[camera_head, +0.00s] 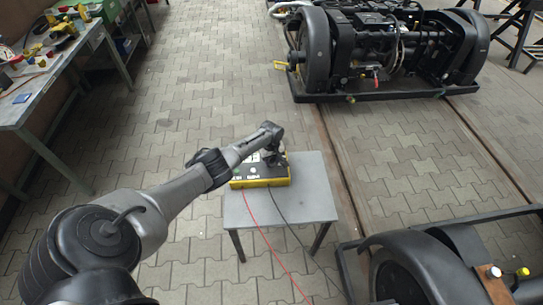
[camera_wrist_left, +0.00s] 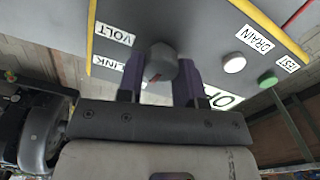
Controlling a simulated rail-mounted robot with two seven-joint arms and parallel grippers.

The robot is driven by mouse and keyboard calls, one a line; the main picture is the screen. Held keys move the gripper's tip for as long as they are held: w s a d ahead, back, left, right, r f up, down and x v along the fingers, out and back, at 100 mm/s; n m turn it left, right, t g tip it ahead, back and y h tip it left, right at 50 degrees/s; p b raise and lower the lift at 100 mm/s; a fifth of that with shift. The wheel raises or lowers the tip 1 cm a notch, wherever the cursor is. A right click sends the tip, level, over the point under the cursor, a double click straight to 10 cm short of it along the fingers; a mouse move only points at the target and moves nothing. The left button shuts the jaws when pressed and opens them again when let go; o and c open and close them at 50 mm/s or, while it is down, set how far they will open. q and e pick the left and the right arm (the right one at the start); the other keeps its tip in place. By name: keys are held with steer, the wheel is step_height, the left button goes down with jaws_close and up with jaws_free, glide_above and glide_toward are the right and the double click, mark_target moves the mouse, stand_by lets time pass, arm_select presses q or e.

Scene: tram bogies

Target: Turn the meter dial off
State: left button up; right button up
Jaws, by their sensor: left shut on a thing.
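The meter (camera_head: 262,183), a dark box with yellow edges, lies on a small grey table. In the left wrist view its grey face (camera_wrist_left: 200,25) carries labels reading VOLT, LINK, DRAIN and TEST, and a partly hidden one. The dark grey dial (camera_wrist_left: 161,62) stands out from the face, with a small red mark on it. My left gripper (camera_head: 274,157) is over the meter. In the left wrist view its purple fingers (camera_wrist_left: 160,78) are shut on the dial, one on each side. The fingers hide part of the face around it. My right gripper is not in view.
A white button (camera_wrist_left: 234,64) and a green button (camera_wrist_left: 267,80) sit beside the dial. Red and black leads run from the meter over the small table (camera_head: 300,205).

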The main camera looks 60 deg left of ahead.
arm_select(q)
steer(key=shift+n+p, duration=0.3)
steer(key=shift+n, duration=0.3)
steer(key=o, duration=0.9)
steer(key=shift+r, duration=0.1)
steer(key=shift+r+p, duration=3.85)
steer(key=shift+r, duration=2.95)
